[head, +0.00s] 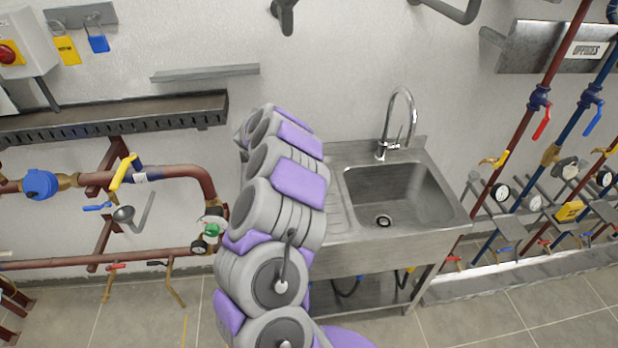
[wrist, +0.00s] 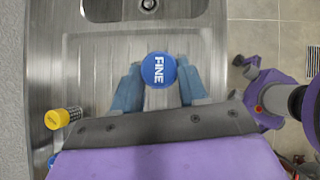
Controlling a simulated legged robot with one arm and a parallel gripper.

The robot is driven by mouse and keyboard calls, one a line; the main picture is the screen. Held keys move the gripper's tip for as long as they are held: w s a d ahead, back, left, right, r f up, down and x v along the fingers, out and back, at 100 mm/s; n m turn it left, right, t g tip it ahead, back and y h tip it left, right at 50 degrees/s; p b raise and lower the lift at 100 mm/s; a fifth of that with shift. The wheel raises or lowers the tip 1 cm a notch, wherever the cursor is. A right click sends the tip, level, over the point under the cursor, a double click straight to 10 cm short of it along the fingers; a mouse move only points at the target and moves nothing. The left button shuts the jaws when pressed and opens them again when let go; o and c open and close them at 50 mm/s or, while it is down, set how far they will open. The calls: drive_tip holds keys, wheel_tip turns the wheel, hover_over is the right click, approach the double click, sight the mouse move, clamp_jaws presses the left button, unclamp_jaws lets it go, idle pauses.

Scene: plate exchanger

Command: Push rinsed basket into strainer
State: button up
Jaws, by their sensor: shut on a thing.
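In the wrist view my gripper (wrist: 159,82) is shut on a round blue cap marked FINE (wrist: 158,69), which sits between its two blue fingers. The cap faces the camera, and whatever is below it, such as a basket body, is hidden. The cap is over the steel drainboard beside the sink; I cannot tell whether it touches it. In the head view my arm hides the gripper and the held thing. I cannot make out the strainer for sure in either view.
The steel sink (head: 395,195) with its tap (head: 397,125) stands right of my arm. A yellow-capped piece (wrist: 60,119) lies left of my gripper. Red-brown pipework with a blue round fitting (head: 40,184) and a yellow-handled valve (head: 124,170) is on the left wall.

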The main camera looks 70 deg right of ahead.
drive_tip(key=shift+f+b, duration=0.35)
drive_tip(key=shift+f, duration=3.6)
drive_tip(key=o, duration=1.2)
drive_tip(key=shift+r, duration=0.1)
drive_tip(key=shift+r+p, duration=0.4)
drive_tip(key=shift+r, duration=4.05)
